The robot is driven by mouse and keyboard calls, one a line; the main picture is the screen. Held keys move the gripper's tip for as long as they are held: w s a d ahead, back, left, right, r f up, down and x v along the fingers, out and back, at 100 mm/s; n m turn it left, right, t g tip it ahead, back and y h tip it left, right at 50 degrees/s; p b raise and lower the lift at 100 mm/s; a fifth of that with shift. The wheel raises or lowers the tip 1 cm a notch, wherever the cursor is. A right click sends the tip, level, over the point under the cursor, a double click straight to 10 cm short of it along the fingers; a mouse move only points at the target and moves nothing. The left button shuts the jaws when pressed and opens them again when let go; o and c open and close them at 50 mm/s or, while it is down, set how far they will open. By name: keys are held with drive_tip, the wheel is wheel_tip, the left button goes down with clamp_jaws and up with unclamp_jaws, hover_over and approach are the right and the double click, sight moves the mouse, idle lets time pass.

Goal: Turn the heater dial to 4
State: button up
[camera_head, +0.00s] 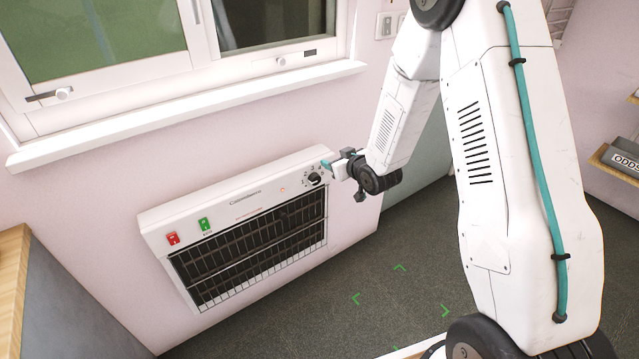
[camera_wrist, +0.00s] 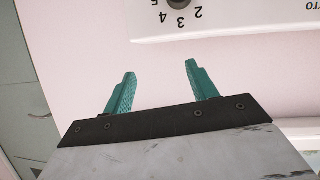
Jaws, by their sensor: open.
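The white heater (camera_head: 240,201) hangs on the pink wall below the window. Its black dial (camera_head: 314,179) is at the upper right of its front panel, with marks around it. In the wrist view the edge of the dial (camera_wrist: 178,3) shows at the top, with the printed numbers 5, 4, 3 and 2 upside down; the rest is cut off, and I cannot tell its setting. My gripper (camera_head: 328,168) is close to the dial at the heater's right end. In the wrist view its two teal fingers (camera_wrist: 160,70) are apart and empty, pointing toward the panel without touching the dial.
A red switch (camera_head: 173,238) and a green switch (camera_head: 205,224) are on the heater's left side, above a black grille (camera_head: 250,248). A window sill (camera_head: 190,112) juts out above. A shelf (camera_head: 615,160) is at the right. The floor (camera_head: 330,315) in front looks clear, with green corner marks.

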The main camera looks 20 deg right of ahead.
drive_tip(key=t+y, duration=0.1)
drive_tip(key=t, duration=0.1)
approach(317, 180)
drive_tip(key=w+d+r, duration=0.1)
drive_tip(key=w+r, duration=0.2)
drive_tip(key=w, duration=0.1)
drive_tip(key=s+f+t+y, duration=0.2)
drive_tip(key=s+f, duration=0.1)
drive_tip(key=f, duration=0.2)
drive_tip(key=x, duration=0.7)
drive_tip(key=shift+w+a+f, duration=0.1)
drive_tip(key=shift+w+a, duration=0.15)
drive_tip(key=shift+a, duration=0.15)
drive_tip(key=c, duration=1)
